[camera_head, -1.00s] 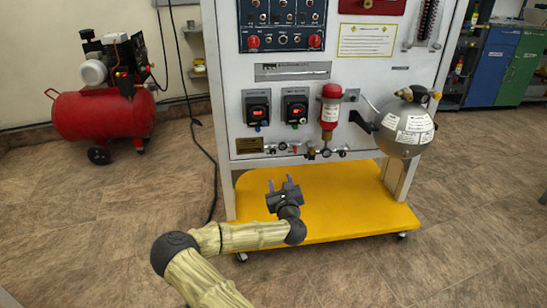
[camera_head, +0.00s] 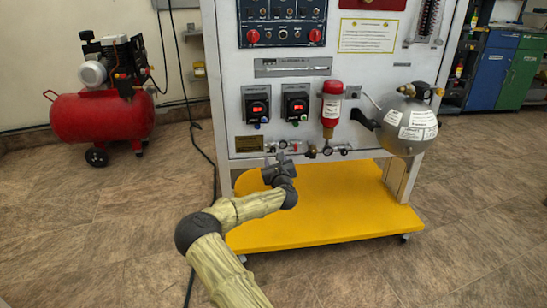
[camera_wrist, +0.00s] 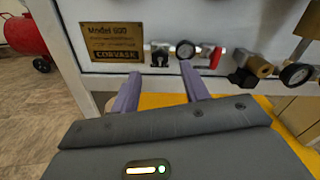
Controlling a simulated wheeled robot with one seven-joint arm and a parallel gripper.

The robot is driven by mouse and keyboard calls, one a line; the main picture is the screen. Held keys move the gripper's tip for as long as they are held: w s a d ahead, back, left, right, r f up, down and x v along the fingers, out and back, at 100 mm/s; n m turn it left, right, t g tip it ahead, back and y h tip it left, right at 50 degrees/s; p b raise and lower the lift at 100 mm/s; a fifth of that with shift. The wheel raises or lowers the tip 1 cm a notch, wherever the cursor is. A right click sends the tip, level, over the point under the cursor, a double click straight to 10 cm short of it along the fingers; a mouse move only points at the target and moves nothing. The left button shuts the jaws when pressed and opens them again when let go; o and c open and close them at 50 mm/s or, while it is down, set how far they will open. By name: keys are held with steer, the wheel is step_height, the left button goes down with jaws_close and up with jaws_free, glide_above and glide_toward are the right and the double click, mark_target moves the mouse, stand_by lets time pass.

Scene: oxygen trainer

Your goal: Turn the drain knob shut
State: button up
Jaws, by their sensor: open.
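My gripper (camera_head: 278,161) is open and empty, just below the row of fittings along the lower edge of the white panel (camera_head: 385,75). In the wrist view, its two purple-grey fingers (camera_wrist: 162,82) point up at the panel. Between and just beyond the fingertips are a small dark fitting with a light face (camera_wrist: 160,52) and a round gauge (camera_wrist: 185,49). A red lever (camera_wrist: 216,57) is just right of the right finger. A black knob (camera_wrist: 243,76) on a brass body is farther right. No knob is labelled as the drain, so I cannot tell which it is.
A second gauge (camera_wrist: 296,74) is at the wrist view's right. A brass nameplate (camera_wrist: 108,40) is left of the fittings. The yellow base (camera_head: 330,225) lies below. A red cylinder (camera_head: 331,108) and a grey tank (camera_head: 408,128) stick out from the panel. Floor in front is clear.

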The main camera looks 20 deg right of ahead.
mark_target(273, 151)
steer(key=shift+b+x, duration=0.8)
steer(key=shift+x, duration=1.7)
steer(key=c, duration=1)
